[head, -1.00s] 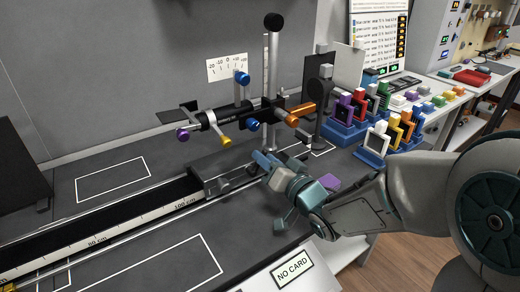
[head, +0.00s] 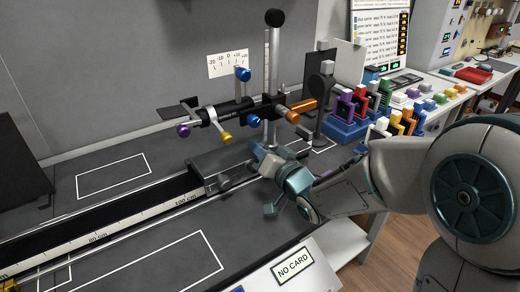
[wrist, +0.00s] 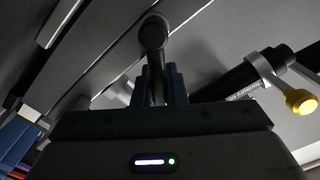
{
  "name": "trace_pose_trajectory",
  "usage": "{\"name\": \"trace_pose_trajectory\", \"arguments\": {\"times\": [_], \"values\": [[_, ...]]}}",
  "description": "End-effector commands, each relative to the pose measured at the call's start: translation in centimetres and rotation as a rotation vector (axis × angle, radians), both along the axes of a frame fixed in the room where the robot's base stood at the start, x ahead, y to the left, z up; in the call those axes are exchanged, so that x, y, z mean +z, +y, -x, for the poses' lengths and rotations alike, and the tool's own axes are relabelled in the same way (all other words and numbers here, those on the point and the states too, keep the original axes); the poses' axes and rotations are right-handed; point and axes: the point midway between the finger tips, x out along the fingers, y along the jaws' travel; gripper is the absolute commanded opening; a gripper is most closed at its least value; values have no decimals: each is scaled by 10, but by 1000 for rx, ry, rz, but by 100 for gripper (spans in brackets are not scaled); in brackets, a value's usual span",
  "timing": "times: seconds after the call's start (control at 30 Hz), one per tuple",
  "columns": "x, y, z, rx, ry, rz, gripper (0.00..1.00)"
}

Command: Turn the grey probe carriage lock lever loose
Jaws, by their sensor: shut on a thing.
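My gripper (head: 258,155) is at the right end of the rail, just below the foot of the upright post. In the wrist view its blue fingers (wrist: 164,84) are shut on a dark grey lever (wrist: 152,36) with a rounded end, which I take to be the lock lever. The lever runs between the fingers and sticks out beyond them. In the head view my gripper hides the lever. The grey carriage block (head: 214,178) sits on the rail to the left of my gripper.
Above my gripper, a black tube (head: 232,115) with a yellow knob (head: 226,138) and an orange handle (head: 301,106) is held by the post (head: 274,70). Coloured framed pieces (head: 350,105) stand to the right.

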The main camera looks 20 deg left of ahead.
Motion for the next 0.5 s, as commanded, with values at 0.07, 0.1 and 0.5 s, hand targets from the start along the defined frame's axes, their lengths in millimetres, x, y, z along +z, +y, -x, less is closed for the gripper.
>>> {"name": "trace_pose_trajectory", "arguments": {"times": [0.07, 0.1, 0.5], "values": [[0, 0, 1, 1, -9, 7, 0], [0, 1, 1, 0, -18, 13, 0], [1, 8, 10, 0, -213, 177, 0]]}}
